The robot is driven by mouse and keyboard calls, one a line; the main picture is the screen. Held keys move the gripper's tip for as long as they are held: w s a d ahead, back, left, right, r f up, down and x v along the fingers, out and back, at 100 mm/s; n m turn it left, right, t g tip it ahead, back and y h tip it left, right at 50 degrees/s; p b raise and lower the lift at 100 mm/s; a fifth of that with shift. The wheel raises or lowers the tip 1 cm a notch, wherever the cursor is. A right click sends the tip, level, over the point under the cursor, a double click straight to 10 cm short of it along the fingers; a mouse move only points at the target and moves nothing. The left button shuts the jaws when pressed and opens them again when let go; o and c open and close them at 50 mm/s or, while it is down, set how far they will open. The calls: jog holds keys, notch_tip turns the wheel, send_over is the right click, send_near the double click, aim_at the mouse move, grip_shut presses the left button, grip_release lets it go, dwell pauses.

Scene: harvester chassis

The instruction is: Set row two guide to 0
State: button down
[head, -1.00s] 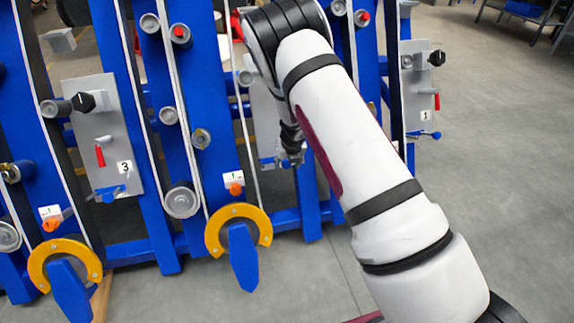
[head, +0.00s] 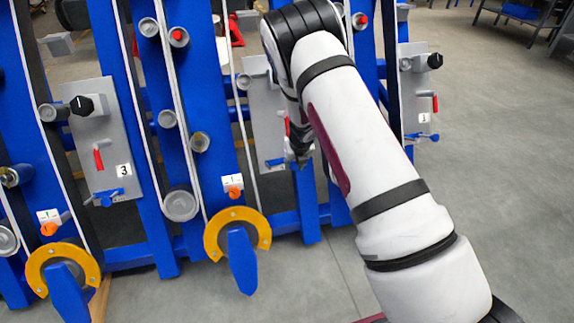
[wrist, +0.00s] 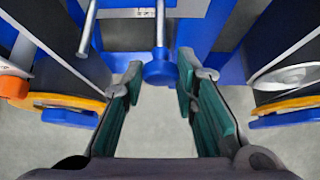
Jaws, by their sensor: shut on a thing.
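The middle panel (head: 265,110), between the panels marked 3 and 1, is partly behind my arm and its number is hidden. A blue handle (head: 275,162) is at its lower edge. My gripper (head: 300,160) is low beside this panel, and its fingers are mostly hidden in the head view. I cannot read any guide setting on the middle panel.
The panel marked 3 (head: 105,140) is at the left and the panel marked 1 (head: 415,85) at the right. Yellow arcs with blue levers (head: 240,262) stick out low in front. Blue uprights stand close around my gripper.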

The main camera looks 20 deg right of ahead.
jog(key=shift+d, duration=0.35)
jog(key=c, duration=1.3)
grip_release()
jog(key=shift+d, duration=0.1)
jog(key=shift+s+r, duration=0.15)
jog(key=shift+r, duration=0.4)
jog(key=v, duration=1.1)
jog(key=shift+s+f, duration=0.1)
jog(key=shift+s, duration=0.05)
